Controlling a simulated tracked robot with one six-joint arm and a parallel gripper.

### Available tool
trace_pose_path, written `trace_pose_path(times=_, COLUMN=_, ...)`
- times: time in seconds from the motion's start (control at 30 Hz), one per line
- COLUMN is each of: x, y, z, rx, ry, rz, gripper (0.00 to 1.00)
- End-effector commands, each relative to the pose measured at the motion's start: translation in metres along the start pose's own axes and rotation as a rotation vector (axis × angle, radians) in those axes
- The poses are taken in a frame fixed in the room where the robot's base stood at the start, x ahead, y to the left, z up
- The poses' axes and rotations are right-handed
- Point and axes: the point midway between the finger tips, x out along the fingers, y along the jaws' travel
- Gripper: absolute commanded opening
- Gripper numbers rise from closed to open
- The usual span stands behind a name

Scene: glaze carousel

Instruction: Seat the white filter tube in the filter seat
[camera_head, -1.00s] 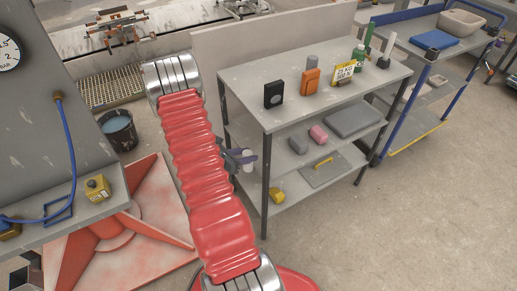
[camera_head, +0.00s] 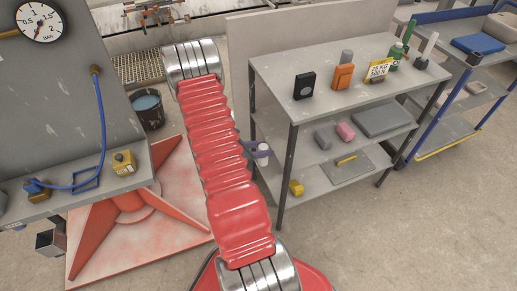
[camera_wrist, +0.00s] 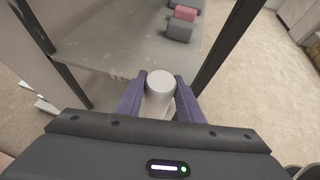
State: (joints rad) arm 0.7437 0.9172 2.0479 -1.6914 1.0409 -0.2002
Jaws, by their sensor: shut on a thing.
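The white filter tube (camera_wrist: 160,85) stands between the two purple fingers of my gripper (camera_wrist: 160,104) in the wrist view. The fingers press on its sides, and its round top faces the camera. In the head view the tube (camera_head: 263,148) is small and partly hidden by my red-sleeved arm. My gripper (camera_head: 257,152) is there in front of the shelf table's left side. I cannot tell for certain which part is the filter seat. A grey panel bench (camera_head: 75,199) at left carries a blue hose, a yellow block (camera_head: 123,162) and a brass-and-blue fitting (camera_head: 36,188).
A grey shelf table (camera_head: 290,72) stands right of my arm, its legs close to the gripper. A pressure gauge (camera_head: 40,22) is on the left panel. A black bucket (camera_head: 149,112) and a red-and-white floor base (camera_head: 160,230) lie left of my arm.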

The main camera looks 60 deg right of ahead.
Motion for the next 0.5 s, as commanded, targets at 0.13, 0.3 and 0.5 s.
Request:
trace_pose_path(times=0.13, x=-0.013, y=0.01, z=0.002, rx=-0.011, ry=0.0, rz=0.026, gripper=0.11)
trace_pose_path(times=0.3, x=-0.056, y=0.04, z=0.007, rx=-0.055, ry=0.0, rz=0.11, gripper=0.11)
trace_pose_path(times=0.5, x=-0.135, y=0.082, z=0.013, rx=-0.133, ry=-0.001, rz=0.257, gripper=0.11)
